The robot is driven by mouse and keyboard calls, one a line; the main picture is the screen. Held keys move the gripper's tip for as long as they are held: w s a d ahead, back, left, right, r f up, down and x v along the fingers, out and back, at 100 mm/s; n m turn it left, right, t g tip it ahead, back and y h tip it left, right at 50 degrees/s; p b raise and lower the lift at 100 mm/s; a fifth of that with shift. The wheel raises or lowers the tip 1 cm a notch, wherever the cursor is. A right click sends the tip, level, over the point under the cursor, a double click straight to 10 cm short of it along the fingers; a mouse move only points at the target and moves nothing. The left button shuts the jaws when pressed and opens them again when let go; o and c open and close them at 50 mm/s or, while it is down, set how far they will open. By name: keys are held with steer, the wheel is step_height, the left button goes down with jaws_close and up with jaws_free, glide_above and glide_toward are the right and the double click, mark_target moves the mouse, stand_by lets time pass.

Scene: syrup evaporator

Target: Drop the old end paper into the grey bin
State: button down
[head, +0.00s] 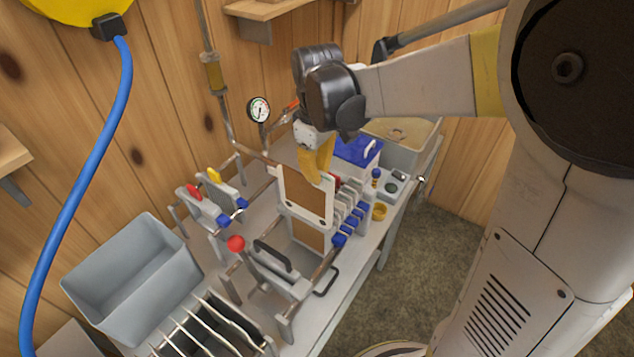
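The old end paper (304,197) is a brown-stained sheet with a pale border and holes near its lower corners. It stands upright above the filter press in the middle of the head view. My gripper (317,175) has yellow fingers. They overlap the paper's top edge and appear shut on it, though the far finger is partly hidden. A second brown face (308,235) shows just below the paper. The grey bin (97,281) is an open rectangular box at the lower left, apart from the gripper and paper. It looks empty.
Press plates with blue corners (350,217) stand right of the paper. A red-knobbed, black-handled press head (272,264) is in front. A rack (215,325) stands beside the bin. A pressure gauge (259,110) and pipe rise behind. A blue hose (75,200) hangs at left.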

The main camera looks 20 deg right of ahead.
steer(key=shift+r, duration=0.45)
steer(key=shift+r+p, duration=0.4)
steer(key=shift+r, duration=0.05)
stand_by(1.1)
